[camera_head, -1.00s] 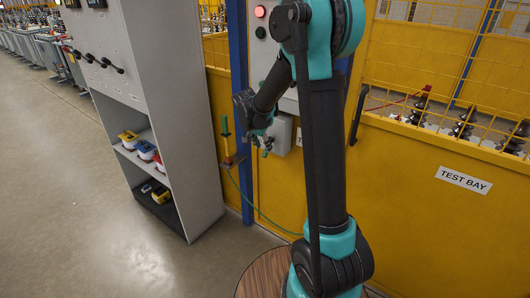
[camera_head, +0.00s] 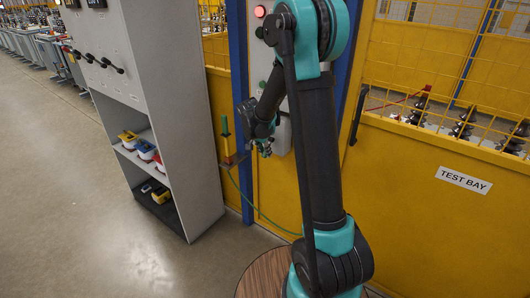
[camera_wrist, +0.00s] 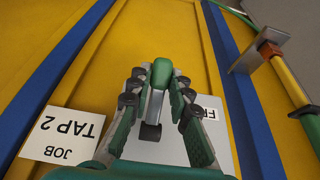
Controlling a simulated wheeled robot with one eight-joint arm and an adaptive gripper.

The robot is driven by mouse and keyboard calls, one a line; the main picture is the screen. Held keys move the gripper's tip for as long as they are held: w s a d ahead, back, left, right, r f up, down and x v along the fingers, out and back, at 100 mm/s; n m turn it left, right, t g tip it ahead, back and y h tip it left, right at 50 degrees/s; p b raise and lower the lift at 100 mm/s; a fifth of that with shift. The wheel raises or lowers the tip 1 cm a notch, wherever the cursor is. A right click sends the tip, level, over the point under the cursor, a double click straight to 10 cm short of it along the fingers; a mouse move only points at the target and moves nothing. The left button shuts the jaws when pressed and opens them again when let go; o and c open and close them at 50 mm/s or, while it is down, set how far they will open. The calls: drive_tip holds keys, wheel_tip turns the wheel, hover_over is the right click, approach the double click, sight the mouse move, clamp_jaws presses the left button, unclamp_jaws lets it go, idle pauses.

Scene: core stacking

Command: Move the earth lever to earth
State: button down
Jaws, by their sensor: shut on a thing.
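The earth lever (camera_wrist: 161,72) shows in the wrist view as a green knob on a grey metal shaft, standing out from a grey plate (camera_wrist: 221,136) on the yellow panel. My gripper (camera_wrist: 160,88) has its two dark-and-green fingers on either side of the lever, shut on it. In the head view my gripper (camera_head: 265,149) is low at the panel, by a grey box (camera_head: 283,137), and the lever itself is hidden there. A white label on the plate, starting with "FR", is partly covered by a finger.
A green-and-yellow handled stick (camera_head: 226,137) with a green cable (camera_head: 249,202) hangs left of my gripper. A grey shelf cabinet (camera_head: 190,130) stands further left. A "JOB TAP 2" label (camera_wrist: 62,136) is on the panel. A yellow mesh fence (camera_head: 430,60) is at right.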

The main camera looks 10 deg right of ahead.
sight(263, 155)
idle(0.5)
drive_tip(key=shift+s+a+r+g+y, duration=0.15)
drive_tip(key=shift+r+g+y, duration=0.3)
drive_tip(key=shift+g+y, duration=0.3)
drive_tip(key=shift+s+a+r+g+y, duration=0.15)
drive_tip(key=shift+r+g+y, duration=0.3)
drive_tip(key=shift+g+y, duration=0.25)
drive_tip(key=shift+s+a+r+g+y, duration=0.15)
drive_tip(key=shift+r+g+y, duration=0.3)
drive_tip(key=shift+g+y, duration=0.3)
drive_tip(key=c, duration=1.4)
unclamp_jaws()
wheel_tip(263, 155, up, 10)
